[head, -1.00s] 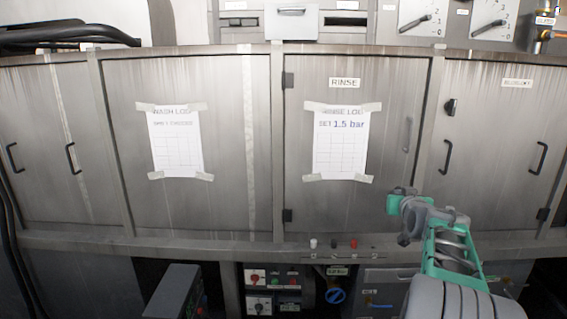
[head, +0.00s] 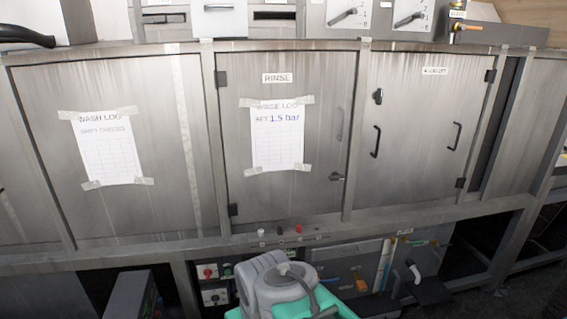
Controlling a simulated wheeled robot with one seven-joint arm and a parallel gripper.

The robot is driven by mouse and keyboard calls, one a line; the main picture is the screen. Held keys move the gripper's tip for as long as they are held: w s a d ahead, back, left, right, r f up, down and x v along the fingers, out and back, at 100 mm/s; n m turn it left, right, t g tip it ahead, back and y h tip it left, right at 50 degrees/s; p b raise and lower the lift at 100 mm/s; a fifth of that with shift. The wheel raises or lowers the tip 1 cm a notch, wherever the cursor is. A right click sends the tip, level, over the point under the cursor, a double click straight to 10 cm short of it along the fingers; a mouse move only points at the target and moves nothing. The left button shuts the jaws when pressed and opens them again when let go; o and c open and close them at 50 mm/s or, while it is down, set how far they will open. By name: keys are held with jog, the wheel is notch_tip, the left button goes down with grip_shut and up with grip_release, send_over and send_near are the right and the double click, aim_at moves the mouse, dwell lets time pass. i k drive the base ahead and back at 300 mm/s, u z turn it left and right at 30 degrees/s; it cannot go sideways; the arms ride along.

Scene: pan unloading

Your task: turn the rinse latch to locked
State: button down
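The rinse door (head: 235,135) is a closed, streaked metal panel under a RINSE label (head: 277,78). A small dark latch (head: 336,177) sits at its lower right edge, below a grey bar handle (head: 340,124). Its lever looks roughly level, but it is too small to tell its setting. Grey and green parts of my arm show at the bottom middle, below the rinse door. My gripper's fingertips cannot be made out there. Nothing of mine covers or touches the latch.
A rinse log sheet (head: 277,136) is taped to the rinse door. Below run a ledge with small buttons (head: 299,229), control boxes and pipes.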

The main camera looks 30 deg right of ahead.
aim_at(335, 176)
jog(key=z, duration=0.65)
jog(key=k, duration=0.65)
jog(key=z, duration=0.15)
jog(key=i, duration=0.55)
jog(key=z, duration=0.45)
jog(key=i, duration=0.75)
jog(key=u, duration=0.8)
jog(key=i, duration=0.3)
jog(key=u, duration=0.4)
